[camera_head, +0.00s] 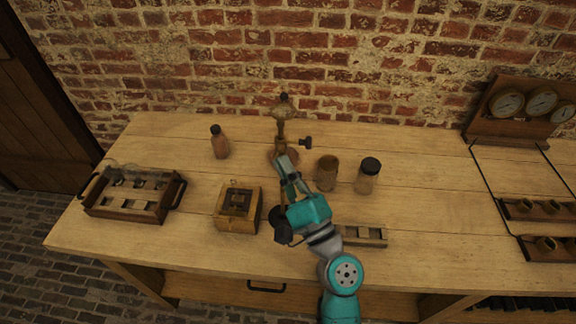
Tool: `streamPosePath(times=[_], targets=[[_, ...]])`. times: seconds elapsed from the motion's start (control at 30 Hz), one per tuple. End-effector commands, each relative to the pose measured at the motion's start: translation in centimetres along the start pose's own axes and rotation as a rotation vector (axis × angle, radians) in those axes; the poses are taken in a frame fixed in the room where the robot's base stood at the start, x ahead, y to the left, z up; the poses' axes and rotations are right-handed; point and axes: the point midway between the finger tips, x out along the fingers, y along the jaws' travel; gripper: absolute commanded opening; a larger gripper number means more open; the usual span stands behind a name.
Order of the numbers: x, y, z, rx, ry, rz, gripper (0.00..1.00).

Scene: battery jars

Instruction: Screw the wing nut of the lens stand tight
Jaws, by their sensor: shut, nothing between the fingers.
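The lens stand (281,124) rises upright at the back middle of the table, a brass-coloured post with a dark top knob. A dark wing nut or knob (306,142) sticks out to the right of its post. My gripper (282,160) is in front of the stand's lower part and hides some of its base. It is shut and holds nothing. It is below and left of the dark knob, apart from it in the picture. Whether the fingers touch the stand I cannot tell.
A brown bottle (220,143), an open jar (326,174) and a lidded jar (368,177) stand around the stand. A wooden box (237,222), a handled tray (128,213) and a slotted block (365,240) are nearer the front. Gauges (508,103) stand far right.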

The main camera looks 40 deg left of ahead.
Motion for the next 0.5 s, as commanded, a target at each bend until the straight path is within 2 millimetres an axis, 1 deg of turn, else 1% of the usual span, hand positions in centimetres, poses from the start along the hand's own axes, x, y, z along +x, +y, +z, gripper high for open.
streamPosePath(times=[0.5], targets=[[0.7, 1.1, 0.7, -0.003, -0.003, 0.002, 0.0]])
